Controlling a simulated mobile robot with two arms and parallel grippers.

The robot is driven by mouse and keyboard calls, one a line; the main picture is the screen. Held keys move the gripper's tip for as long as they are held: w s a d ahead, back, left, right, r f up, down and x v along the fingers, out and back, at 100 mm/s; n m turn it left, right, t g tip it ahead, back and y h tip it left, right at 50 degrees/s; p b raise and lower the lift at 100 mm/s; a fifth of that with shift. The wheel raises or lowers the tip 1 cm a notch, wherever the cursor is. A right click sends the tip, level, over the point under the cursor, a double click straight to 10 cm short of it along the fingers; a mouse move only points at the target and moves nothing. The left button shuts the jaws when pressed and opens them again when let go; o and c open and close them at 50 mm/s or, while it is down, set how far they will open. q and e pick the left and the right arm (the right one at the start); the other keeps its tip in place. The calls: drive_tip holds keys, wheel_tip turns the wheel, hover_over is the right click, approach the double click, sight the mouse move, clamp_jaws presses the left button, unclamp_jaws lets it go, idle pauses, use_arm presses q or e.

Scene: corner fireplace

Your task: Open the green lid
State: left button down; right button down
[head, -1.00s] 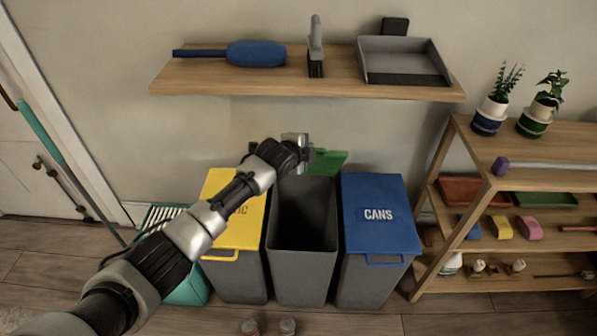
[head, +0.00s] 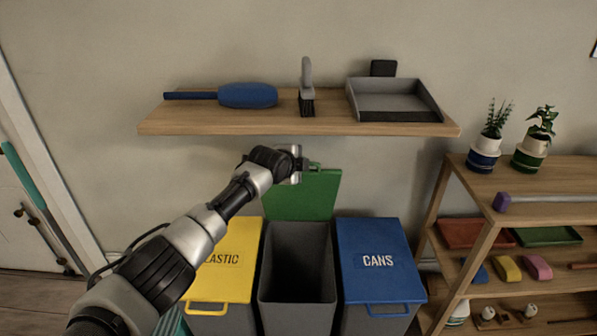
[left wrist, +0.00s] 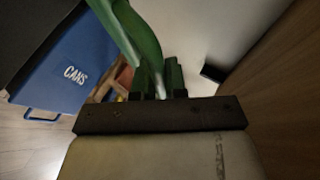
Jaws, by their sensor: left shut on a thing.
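The green lid (head: 304,197) stands raised, roughly upright, behind the open middle bin (head: 297,285). My left gripper (head: 300,165) is at the lid's upper edge and shut on it. In the left wrist view the green lid (left wrist: 133,32) runs down to the fingers of my left gripper (left wrist: 160,82). The exact grip point is partly hidden by the gripper. The middle bin's dark inside shows from above. My right gripper is in neither view.
The yellow plastic bin lid (head: 226,262) is closed on the left and the blue cans lid (head: 379,260) on the right. A wooden wall shelf (head: 300,124) hangs just above my gripper. A wooden rack (head: 478,240) stands at the right.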

use_arm(q)
drive_tip(key=shift+w, duration=0.1)
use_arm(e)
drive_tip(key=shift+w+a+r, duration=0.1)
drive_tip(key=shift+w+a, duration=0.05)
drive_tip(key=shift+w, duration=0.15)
use_arm(q)
drive_tip(key=c, duration=1.2)
unclamp_jaws()
drive_tip(key=shift+r, duration=0.1)
